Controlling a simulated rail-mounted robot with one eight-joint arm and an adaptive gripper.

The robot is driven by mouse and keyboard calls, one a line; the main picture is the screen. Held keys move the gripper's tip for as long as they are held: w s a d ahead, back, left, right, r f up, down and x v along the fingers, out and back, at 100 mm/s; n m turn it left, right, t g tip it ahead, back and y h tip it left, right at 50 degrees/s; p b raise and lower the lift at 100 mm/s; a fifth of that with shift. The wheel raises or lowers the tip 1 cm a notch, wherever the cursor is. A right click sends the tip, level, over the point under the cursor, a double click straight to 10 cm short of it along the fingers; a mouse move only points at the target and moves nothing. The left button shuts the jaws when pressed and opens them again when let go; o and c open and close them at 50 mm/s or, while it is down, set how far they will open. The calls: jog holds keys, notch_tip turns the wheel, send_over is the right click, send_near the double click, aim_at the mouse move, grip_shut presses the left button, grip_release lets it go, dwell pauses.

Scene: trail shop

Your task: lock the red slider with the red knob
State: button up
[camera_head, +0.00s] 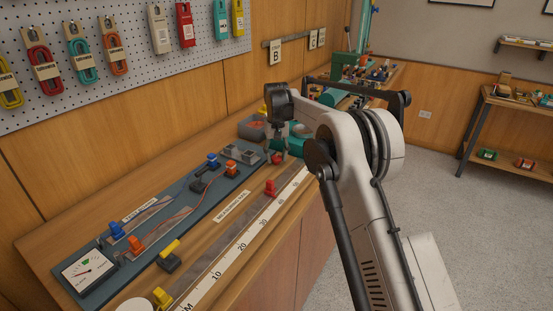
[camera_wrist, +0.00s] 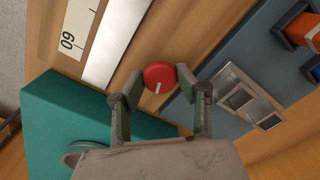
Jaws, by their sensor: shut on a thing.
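The red knob (camera_wrist: 159,76) is a round disc with a white line on its top, set in the wooden bench. In the wrist view my gripper (camera_wrist: 157,83) has one finger on each side of it and is shut on it. In the head view my gripper (camera_head: 278,148) points down at the far part of the bench, with the knob (camera_head: 277,158) showing small and partly covered beneath it. The red slider (camera_head: 270,188) stands upright on the metal rail beside the white numbered scale, nearer than the knob. It is not visible in the wrist view.
A yellow slider (camera_head: 163,299) sits at the rail's near end. A blue-grey board (camera_head: 190,205) with blue and orange parts and a meter (camera_head: 88,271) lies to the left. In the wrist view a teal block (camera_wrist: 60,120) lies close to my gripper's left.

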aim_at(277, 157)
jog(key=shift+m+b, duration=0.35)
jog(key=shift+m, duration=1.55)
jog(key=o, duration=1.2)
jog(key=shift+c, duration=0.2)
notch_tip(277, 157, up, 12)
jog(key=shift+r, duration=0.1)
